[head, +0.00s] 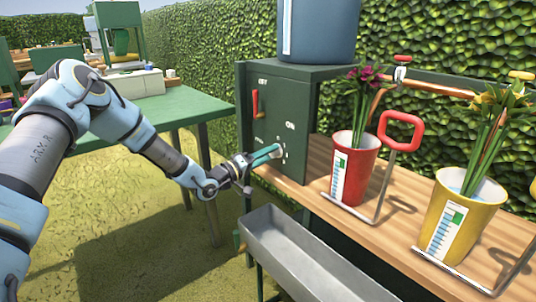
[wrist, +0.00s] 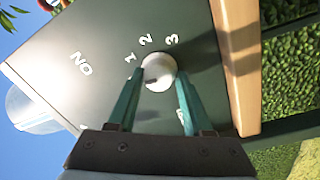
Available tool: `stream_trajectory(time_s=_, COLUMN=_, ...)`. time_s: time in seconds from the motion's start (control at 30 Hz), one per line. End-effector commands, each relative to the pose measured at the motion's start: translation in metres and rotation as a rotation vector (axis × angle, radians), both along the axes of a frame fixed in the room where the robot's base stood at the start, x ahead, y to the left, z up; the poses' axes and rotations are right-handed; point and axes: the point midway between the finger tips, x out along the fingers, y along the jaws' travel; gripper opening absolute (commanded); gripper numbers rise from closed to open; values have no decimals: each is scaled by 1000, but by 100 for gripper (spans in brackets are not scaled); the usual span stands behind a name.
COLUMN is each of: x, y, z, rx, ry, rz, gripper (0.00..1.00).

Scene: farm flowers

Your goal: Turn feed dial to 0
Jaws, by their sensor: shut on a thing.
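The white round feed dial (wrist: 159,70) sits on the front of a dark green box (head: 281,100); in the head view the dial (head: 279,149) is low on that face. The numbers 1, 2 and 3 are printed beside it. A small dark mark shows on the dial's lower left in the wrist view; which number it points to is unclear. My gripper (head: 272,153) reaches the box from the left. In the wrist view its two teal fingers (wrist: 160,76) are shut on the dial, one on each side. Another label is partly hidden behind the right finger.
A red lever (head: 255,103) is on the same face, left of the dial. A grey metal trough (head: 305,262) stands below my gripper. A red pot (head: 354,170) and a yellow pot (head: 462,222) with flowers stand on the wooden shelf to the right. A green table (head: 165,108) is behind my arm.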

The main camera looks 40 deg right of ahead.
Motion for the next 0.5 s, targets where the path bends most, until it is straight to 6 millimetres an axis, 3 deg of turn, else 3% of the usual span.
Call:
stream_trajectory(time_s=0.03, x=-6, y=-3, z=4, rx=-7, ry=17, rz=-12, gripper=0)
stream_trajectory(time_s=0.5, x=-6, y=-4, z=5, rx=-7, ry=62, rz=-11, gripper=0)
